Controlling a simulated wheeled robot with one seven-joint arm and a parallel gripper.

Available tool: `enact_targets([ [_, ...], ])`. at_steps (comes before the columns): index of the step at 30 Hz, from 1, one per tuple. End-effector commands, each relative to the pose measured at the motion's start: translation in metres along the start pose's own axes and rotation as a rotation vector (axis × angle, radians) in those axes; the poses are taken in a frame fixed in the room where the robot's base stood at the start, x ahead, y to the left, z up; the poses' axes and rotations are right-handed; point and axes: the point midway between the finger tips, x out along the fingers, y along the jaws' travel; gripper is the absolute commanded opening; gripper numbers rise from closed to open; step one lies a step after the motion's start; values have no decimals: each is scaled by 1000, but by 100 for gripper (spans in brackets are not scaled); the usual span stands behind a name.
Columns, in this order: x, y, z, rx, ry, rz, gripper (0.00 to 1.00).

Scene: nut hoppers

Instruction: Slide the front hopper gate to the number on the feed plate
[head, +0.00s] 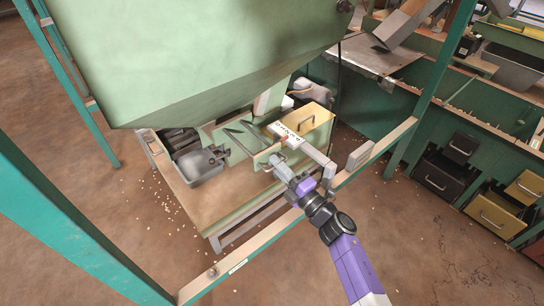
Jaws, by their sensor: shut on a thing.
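The big pale green hopper (190,50) hangs over a low wooden-topped stand. Under its lower right side is the gate mechanism, with a pale flat gate plate (265,157) and a white strip with dark marks (284,131), too small to read. My gripper (277,163) reaches in from the lower right and is shut at the near edge of this mechanism, on what looks like the gate's handle. The fingers hide most of the gripped part. I cannot make out the gate's setting or a number on a feed plate.
A grey metal pan (200,167) sits on the stand's left side. A green frame rail (300,215) crosses below my arm. Nuts are scattered on the floor.

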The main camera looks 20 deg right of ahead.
Motion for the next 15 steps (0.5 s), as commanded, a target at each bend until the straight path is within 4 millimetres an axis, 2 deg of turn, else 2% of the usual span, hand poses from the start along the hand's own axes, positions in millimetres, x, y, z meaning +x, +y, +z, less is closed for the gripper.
enact_targets([
  [6, 0, -2, 0, 0, 0, -2, 0],
  [7, 0, -2, 0, 0, 0, -2, 13],
  [9, 0, -2, 0, 0, 0, -1, 27],
  [10, 0, -2, 0, 0, 0, -1, 30],
  [15, 0, -1, 0, 0, 0, 0, 30],
])
